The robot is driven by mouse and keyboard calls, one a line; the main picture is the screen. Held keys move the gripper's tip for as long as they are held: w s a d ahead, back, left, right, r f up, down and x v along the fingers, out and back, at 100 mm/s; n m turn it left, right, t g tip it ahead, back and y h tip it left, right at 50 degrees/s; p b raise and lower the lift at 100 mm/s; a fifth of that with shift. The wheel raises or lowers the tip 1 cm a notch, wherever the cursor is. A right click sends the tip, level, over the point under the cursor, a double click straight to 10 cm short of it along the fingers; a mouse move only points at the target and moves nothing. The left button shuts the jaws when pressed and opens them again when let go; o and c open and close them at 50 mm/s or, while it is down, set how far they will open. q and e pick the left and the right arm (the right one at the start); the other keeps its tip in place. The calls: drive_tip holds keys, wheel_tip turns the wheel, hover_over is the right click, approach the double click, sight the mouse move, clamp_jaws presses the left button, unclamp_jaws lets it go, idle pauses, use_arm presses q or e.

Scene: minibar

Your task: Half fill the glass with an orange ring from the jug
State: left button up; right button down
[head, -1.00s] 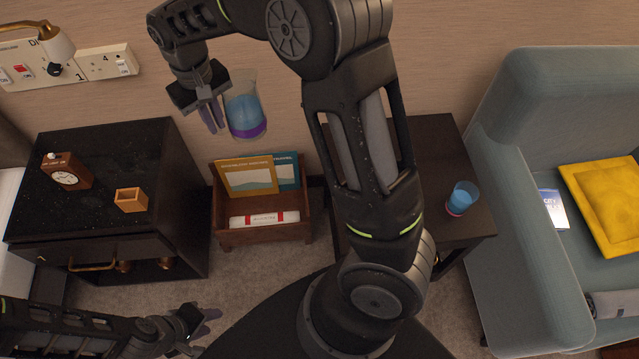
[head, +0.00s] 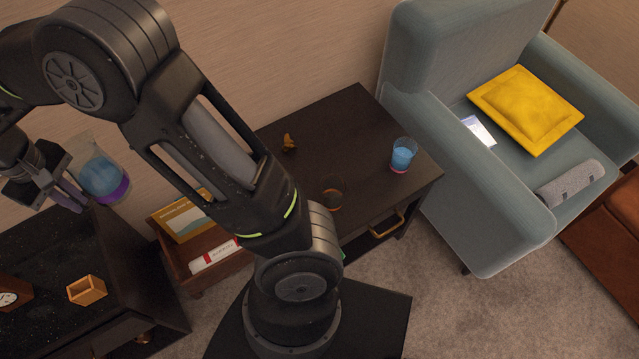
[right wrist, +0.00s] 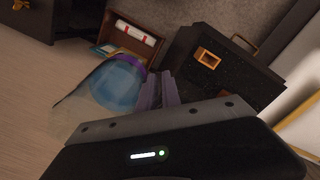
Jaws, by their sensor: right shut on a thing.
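The jug (head: 103,178) is clear, with blue liquid and a purple band. My right gripper (head: 72,196) is shut on it at the left of the head view and holds it in the air, tilted. It also shows in the right wrist view (right wrist: 112,84), beside the fingers (right wrist: 160,90). A clear glass with an orange ring (head: 333,206) stands on the dark side table (head: 345,125), close to my arm, and looks empty. Another glass with a pink ring (head: 402,155) holds blue liquid near the table's right side. My left gripper is out of view.
A small brown object (head: 289,142) is on the side table. A black cabinet (head: 120,250) carries an open wooden box (head: 87,290) and a clock (head: 12,293). A grey-blue armchair (head: 430,75) stands at right.

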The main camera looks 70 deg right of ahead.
sight(115, 205)
drive_tip(key=d+f+m+p, duration=0.1)
drive_tip(key=f, duration=0.1)
drive_tip(key=s+d+f+m+p, duration=0.1)
drive_tip(key=f, duration=0.2)
drive_tip(key=s+d+f+m+p, duration=0.1)
drive_tip(key=d+f, duration=0.1)
drive_tip(key=shift+s+f, duration=0.1)
drive_tip(key=shift+f, duration=0.1)
drive_tip(key=s+d+f+m+p, duration=0.2)
drive_tip(key=s+d+f+m, duration=0.3)
drive_tip(key=s+d+f, duration=0.2)
drive_tip(key=s+d+f+m+p, duration=0.3)
drive_tip(key=s+d+f+m, duration=0.3)
drive_tip(key=s+d, duration=0.5)
drive_tip(key=s+f, duration=0.1)
drive_tip(key=s, duration=0.2)
drive_tip(key=shift+s+d+f, duration=0.2)
drive_tip(key=shift+d, duration=0.2)
